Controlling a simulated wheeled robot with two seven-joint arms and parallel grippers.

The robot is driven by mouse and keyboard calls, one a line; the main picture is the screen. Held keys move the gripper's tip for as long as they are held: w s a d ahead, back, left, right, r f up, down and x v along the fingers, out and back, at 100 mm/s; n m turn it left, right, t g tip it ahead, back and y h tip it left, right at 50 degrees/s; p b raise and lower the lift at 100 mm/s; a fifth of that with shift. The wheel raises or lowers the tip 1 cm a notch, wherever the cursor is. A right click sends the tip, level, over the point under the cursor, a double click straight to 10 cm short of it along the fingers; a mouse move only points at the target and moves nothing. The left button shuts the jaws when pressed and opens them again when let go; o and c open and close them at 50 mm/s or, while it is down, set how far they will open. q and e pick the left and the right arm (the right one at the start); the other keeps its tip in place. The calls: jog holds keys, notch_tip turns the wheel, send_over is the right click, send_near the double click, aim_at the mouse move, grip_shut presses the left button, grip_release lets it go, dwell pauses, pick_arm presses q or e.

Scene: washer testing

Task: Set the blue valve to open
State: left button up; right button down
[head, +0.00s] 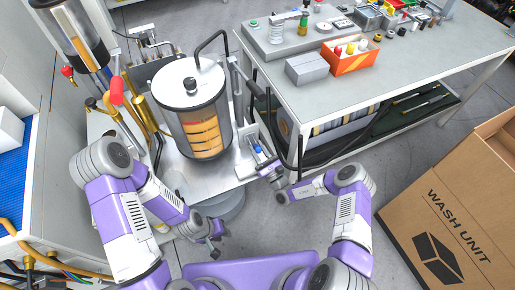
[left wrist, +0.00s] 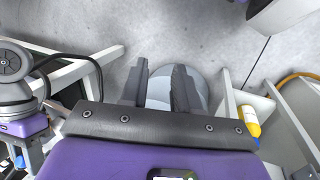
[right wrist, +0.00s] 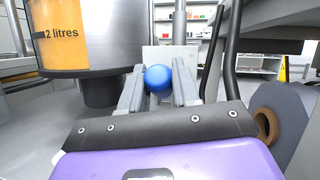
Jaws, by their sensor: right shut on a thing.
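The blue valve shows as a round blue knob (right wrist: 158,78) in the right wrist view, between my right gripper's fingers (right wrist: 158,90). In the head view the blue knob (head: 258,149) is small, at the right edge of the metal stand beside the clear tank. My right gripper (head: 265,166) reaches it from below right and is shut on it. The valve's stem and body are largely hidden by the fingers. My left gripper (head: 215,238) hangs low in front of the stand. In the left wrist view its fingers (left wrist: 160,88) are apart with nothing between them.
The clear tank (head: 188,92) with orange level bands stands on the metal stand (head: 190,182). A red-handled valve (head: 116,92) is at its left. A grey workbench (head: 380,85) is to the right. A cardboard box (head: 450,210) stands at the lower right.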

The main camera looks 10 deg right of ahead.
pick_arm(q)
jog(key=shift+w, duration=0.3)
jog(key=shift+c, duration=1.1)
jog(key=w, duration=0.2)
jog(key=w+y, duration=0.1)
jog(key=w, duration=0.2)
jog(key=w+r+y, duration=0.1)
jog(key=w, duration=0.1)
jog(key=shift+w, duration=0.35)
grip_shut()
jog(key=w+d+r+n+t+y, duration=0.1)
jog(key=w+d+r, duration=0.3)
jog(key=w+r, duration=0.3)
jog(key=w+d+r+t+y, duration=0.1)
jog(key=w+d+r+t, duration=0.15)
jog(key=w+r, duration=0.4)
jog(key=w+d+r+n, duration=0.1)
jog(key=w+d+r, duration=0.2)
jog(key=d+r, duration=0.65)
send_over(256, 146)
jog(key=s+a, duration=0.1)
notch_tip(256, 146, down, 6)
jog(key=f, duration=0.2)
jog(key=f+t, duration=0.1)
jog(key=shift+s+d+f, duration=0.25)
jog(key=shift+d+f, duration=0.05)
jog(key=shift+s+d+f, duration=0.15)
jog(key=shift+d+f, duration=0.05)
jog(key=shift+f, duration=0.3)
